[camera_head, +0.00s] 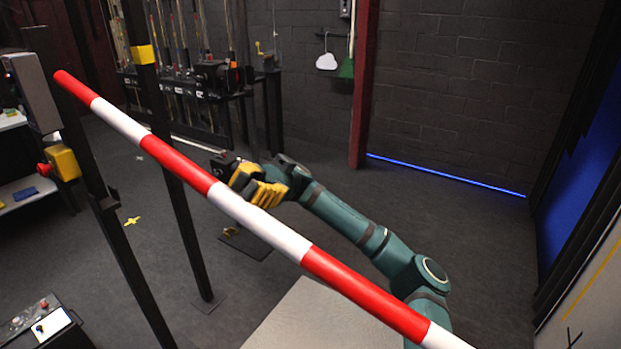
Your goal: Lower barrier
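The barrier (262,222) is a long red and white striped pole in the head view. It slants from the upper left to the lower right edge and crosses in front of my arm. The teal arm reaches from the lower right.
Dark upright posts (170,165) stand at the left. A yellow box (64,163) with a red knob is on one post. A control box (45,326) with a red button is at the lower left. A rack (215,80) stands at the back. The floor at the right is clear.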

